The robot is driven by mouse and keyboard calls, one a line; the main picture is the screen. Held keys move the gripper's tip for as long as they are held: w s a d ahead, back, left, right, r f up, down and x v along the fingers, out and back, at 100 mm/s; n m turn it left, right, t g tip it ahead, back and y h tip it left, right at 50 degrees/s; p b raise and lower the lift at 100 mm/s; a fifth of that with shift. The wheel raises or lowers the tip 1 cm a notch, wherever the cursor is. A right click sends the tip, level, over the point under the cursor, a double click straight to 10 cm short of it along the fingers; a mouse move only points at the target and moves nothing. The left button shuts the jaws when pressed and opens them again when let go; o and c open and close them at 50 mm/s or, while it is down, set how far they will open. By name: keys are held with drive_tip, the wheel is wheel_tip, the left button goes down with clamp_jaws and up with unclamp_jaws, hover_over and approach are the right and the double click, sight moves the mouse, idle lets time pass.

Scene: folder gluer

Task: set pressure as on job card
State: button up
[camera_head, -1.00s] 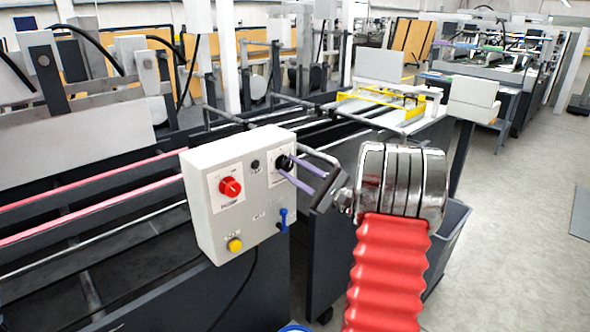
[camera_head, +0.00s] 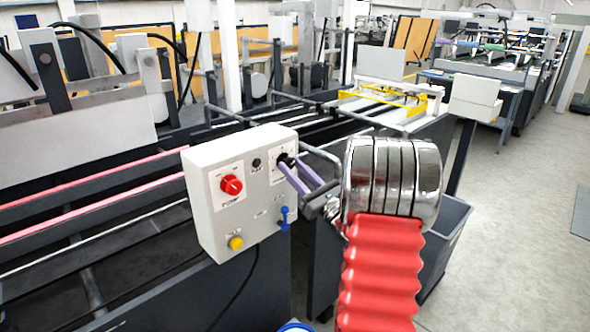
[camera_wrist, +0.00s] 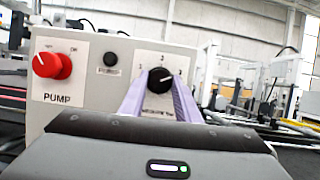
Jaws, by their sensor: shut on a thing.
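A grey control box (camera_head: 214,200) stands at the machine's side. Its black pressure knob (camera_wrist: 160,80) is on a white plate with numbered marks. In the wrist view the knob's white pointer line tilts to the upper right. My gripper (camera_head: 285,160) has its purple fingers shut on this knob; the fingertips (camera_wrist: 160,88) lie at its two sides. In the head view the fingers hide much of the knob. No job card can be made out in either view.
The box also carries a red pump knob (camera_head: 231,185), a small black button (camera_head: 256,163), a blue lever (camera_head: 285,217) and a yellow button (camera_head: 235,243). Machine rails (camera_head: 90,210) run behind it. A dark bin (camera_head: 446,245) stands at the right, with open floor beyond.

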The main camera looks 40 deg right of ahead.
drive_tip(key=shift+f, duration=0.15)
drive_tip(key=o, duration=1)
drive_tip(key=shift+o, duration=0.2)
drive_tip(key=v, duration=1.3)
drive_tip(key=shift+s+f, duration=0.15)
drive_tip(key=shift+s, duration=0.25)
